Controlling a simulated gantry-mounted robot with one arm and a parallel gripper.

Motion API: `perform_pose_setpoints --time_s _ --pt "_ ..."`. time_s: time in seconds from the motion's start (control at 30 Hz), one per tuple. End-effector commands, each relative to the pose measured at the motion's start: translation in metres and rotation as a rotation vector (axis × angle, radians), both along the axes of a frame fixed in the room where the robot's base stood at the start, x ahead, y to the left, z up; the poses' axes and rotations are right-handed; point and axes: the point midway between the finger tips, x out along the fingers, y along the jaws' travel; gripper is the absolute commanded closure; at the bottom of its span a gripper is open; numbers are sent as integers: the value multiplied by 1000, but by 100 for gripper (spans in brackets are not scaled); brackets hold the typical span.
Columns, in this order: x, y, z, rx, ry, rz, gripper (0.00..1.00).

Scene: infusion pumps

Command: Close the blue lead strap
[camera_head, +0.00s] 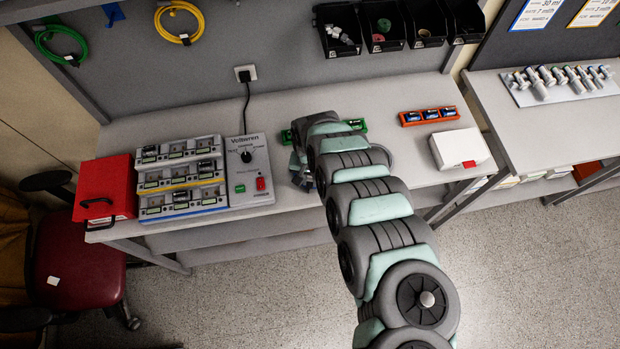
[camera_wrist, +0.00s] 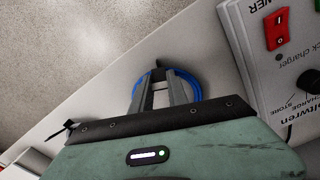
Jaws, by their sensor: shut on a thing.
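The blue lead (camera_wrist: 190,86) lies coiled on the pale bench near its front edge in the wrist view. My gripper (camera_wrist: 163,76) reaches over the coil, with its two fingers close together inside or above the ring. It is shut on a small part at the coil's far side, which I take to be the strap. The strap is mostly hidden by the fingers, and I cannot tell whether it is closed. In the head view my arm covers the coil and most of the gripper.
The charger box (camera_head: 250,170) with a red switch (camera_wrist: 276,29) stands close beside the gripper. The pump rack (camera_head: 180,180) and a red case (camera_head: 105,190) are further left. A white box (camera_head: 460,148) and an orange tray (camera_head: 428,116) stand to the right.

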Motion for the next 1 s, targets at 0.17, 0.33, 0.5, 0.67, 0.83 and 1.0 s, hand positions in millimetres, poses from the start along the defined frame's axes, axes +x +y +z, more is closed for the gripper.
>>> perform_pose_setpoints --time_s 0.17,0.33,0.5,0.67,0.83,1.0 --pt "0 0 0 0 0 0 100" --pt "0 0 0 0 0 0 100" --pt "0 0 -1 0 2 0 100" --pt "3 3 -6 7 33 -1 100" --pt "7 2 -9 20 97 -2 100" --pt "11 1 -13 30 159 -3 100"
